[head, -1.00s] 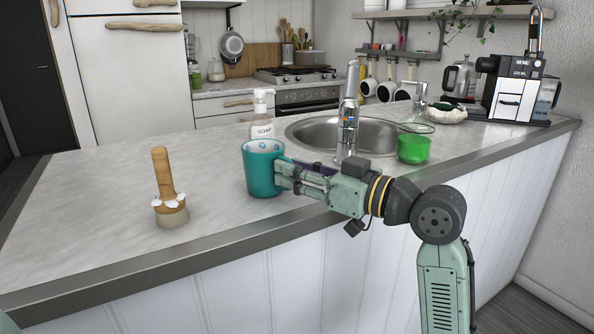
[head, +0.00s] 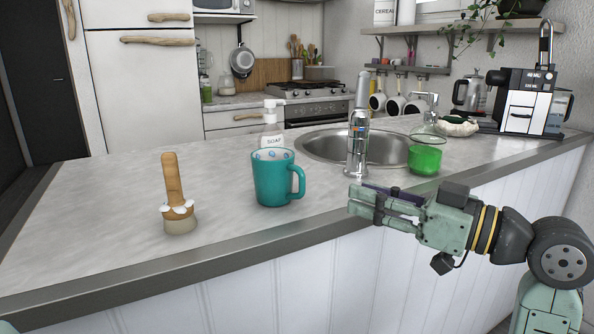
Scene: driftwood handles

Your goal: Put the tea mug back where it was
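The teal tea mug (head: 275,182) stands upright on the grey countertop (head: 110,205), left of the sink and near the front edge. Its handle points right, and a pale inside with blue spots shows at the rim. My gripper (head: 353,202) is to the right of the mug, apart from it, with a clear gap to the handle. It holds nothing that I can see. The fingers are seen from the side, so their opening is hard to judge.
A wooden-handled brush (head: 176,200) stands left of the mug. A soap bottle (head: 271,128) is behind it. The sink (head: 325,145) with its tall faucet (head: 358,130) and a green cup (head: 425,160) lie to the right. The counter's left part is clear.

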